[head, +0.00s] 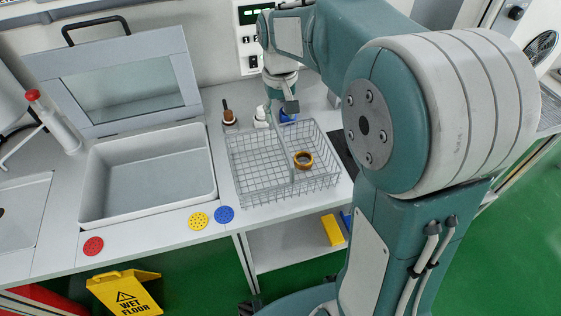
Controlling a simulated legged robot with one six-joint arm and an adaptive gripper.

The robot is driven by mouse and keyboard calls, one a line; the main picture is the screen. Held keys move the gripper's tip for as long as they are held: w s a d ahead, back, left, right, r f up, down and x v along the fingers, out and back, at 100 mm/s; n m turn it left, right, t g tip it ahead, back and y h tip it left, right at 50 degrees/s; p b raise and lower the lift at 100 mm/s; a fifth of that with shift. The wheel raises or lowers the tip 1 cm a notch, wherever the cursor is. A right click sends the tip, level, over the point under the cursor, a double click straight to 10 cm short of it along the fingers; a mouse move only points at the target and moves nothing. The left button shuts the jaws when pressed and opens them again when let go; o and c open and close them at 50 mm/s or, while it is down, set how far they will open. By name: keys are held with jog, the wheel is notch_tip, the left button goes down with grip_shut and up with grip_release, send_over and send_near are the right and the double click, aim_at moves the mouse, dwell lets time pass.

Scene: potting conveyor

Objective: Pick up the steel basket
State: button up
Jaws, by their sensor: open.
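The steel basket (262,194) is a wire mesh basket on the white worktop, in the middle of the head view. A thin grey-green handle (270,145) rises across it. A brown-gold ring (304,160) lies inside, toward the right. My gripper (283,108) points down over the basket's far edge, close to the top of the handle. It is open. Its fingers look small and partly overlap the bottles behind, so I cannot tell whether they touch the handle or straddle it.
A brush-like item (229,117), a white bottle (261,118) and a blue item (287,115) stand behind the basket. A white basin (95,190) with a raised lid (120,80) is left. Yellow (198,221) and blue (224,214) discs lie near the front edge.

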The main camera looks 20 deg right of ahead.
aim_at(280, 135)
notch_tip(280, 135, down, 8)
jog(key=shift+f, duration=0.1)
grip_shut()
dwell(0.4)
